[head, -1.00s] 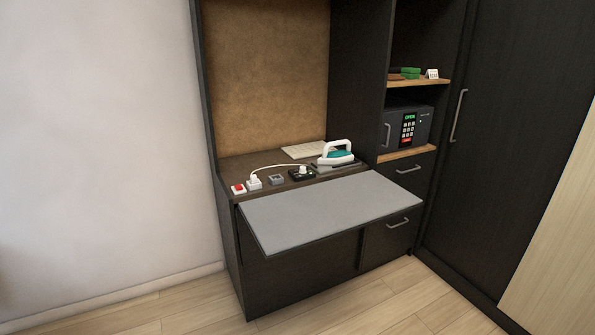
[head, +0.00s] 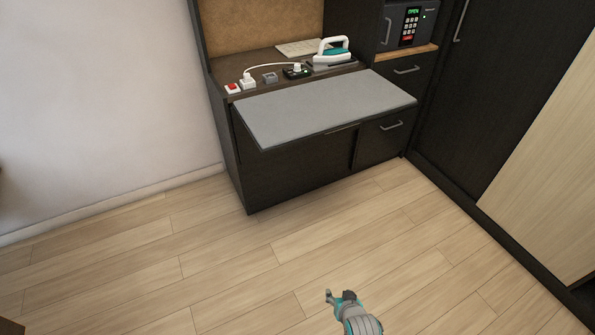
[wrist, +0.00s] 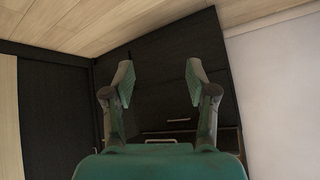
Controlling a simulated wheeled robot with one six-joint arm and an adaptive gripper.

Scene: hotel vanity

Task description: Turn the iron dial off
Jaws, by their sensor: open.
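The iron (head: 329,52), white and teal, sits on a dark rest at the right end of the vanity top. A black dial box (head: 297,71) with a pale knob and a small green light stands just left of it. The knob's exact setting is too small to read. My gripper (head: 338,296) is low over the floor in front of the vanity, well away from the iron and dial. In the wrist view my gripper (wrist: 157,85) has its two fingers spread with nothing between them. The iron and the dial are not in the wrist view.
A grey board (head: 325,108) juts out in front of the vanity top. A red switch (head: 233,88), a white plug with a cord (head: 248,83) and a small grey box (head: 270,78) stand left of the dial box. A safe (head: 408,25) is at right. The floor (head: 220,260) is clear.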

